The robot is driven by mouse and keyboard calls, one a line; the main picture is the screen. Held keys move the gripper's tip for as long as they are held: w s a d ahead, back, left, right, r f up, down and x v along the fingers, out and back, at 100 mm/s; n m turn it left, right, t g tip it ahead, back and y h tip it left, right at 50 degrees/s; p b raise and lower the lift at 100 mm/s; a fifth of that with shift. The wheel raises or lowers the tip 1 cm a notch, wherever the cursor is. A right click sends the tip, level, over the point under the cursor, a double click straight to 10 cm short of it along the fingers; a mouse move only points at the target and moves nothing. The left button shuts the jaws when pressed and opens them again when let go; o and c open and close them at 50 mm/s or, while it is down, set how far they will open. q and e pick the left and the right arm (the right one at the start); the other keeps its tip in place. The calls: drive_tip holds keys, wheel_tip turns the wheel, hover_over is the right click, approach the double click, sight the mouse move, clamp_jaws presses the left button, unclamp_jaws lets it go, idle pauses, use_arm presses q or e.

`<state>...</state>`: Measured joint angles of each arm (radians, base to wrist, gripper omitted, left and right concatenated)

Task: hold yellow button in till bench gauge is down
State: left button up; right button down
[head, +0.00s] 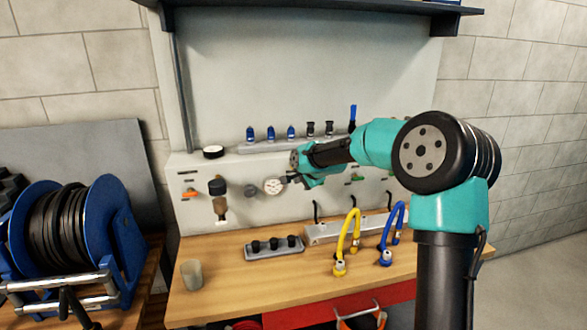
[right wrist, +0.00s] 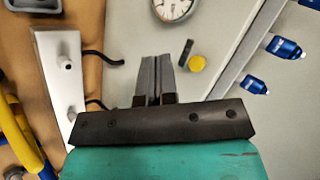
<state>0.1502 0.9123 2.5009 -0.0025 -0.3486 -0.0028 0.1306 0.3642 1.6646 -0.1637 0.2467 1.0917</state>
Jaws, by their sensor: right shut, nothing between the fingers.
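The yellow button (right wrist: 196,63) shows in the right wrist view on the pale panel, beside a short dark bar. In the head view I cannot make it out; my right gripper and arm cover that part of the panel. The round white bench gauge (head: 274,186) is on the panel front, and it also shows cut off at the top of the right wrist view (right wrist: 173,9). Its needle is too small to read. My right gripper (head: 287,180) is shut and empty, just right of the gauge. In the right wrist view its fingertips (right wrist: 155,58) appear left of the button, not over it.
Blue and black fittings (head: 270,133) stand along the panel's top ledge. On the wooden bench are a grey block with black knobs (head: 273,248), yellow (head: 341,265) and blue (head: 385,257) hoses, and a cup (head: 191,274). A hose reel (head: 70,230) stands at left.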

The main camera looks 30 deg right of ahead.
drive_tip(key=shift+w+d, duration=0.25)
drive_tip(key=shift+w, duration=0.6)
drive_tip(key=shift+w+d, duration=0.2)
drive_tip(key=shift+w, duration=0.6)
drive_tip(key=shift+w+d, duration=0.25)
drive_tip(key=shift+w, duration=0.6)
drive_tip(key=shift+w, duration=0.1)
drive_tip(key=shift+w+d, duration=0.15)
drive_tip(key=shift+w, duration=0.15)
drive_tip(key=shift+w+d, duration=0.15)
drive_tip(key=shift+w, duration=0.35)
idle(1.0)
drive_tip(key=shift+s, duration=0.1)
idle(1.7)
drive_tip(key=shift+s+a, duration=0.3)
drive_tip(key=shift+s, duration=0.55)
drive_tip(key=shift+s, duration=0.1)
drive_tip(key=shift+s+a, duration=0.25)
drive_tip(key=shift+s, duration=0.5)
drive_tip(key=shift+s+a, duration=0.2)
drive_tip(key=shift+s, duration=0.6)
drive_tip(key=shift+s+a, duration=0.25)
drive_tip(key=shift+s, duration=0.5)
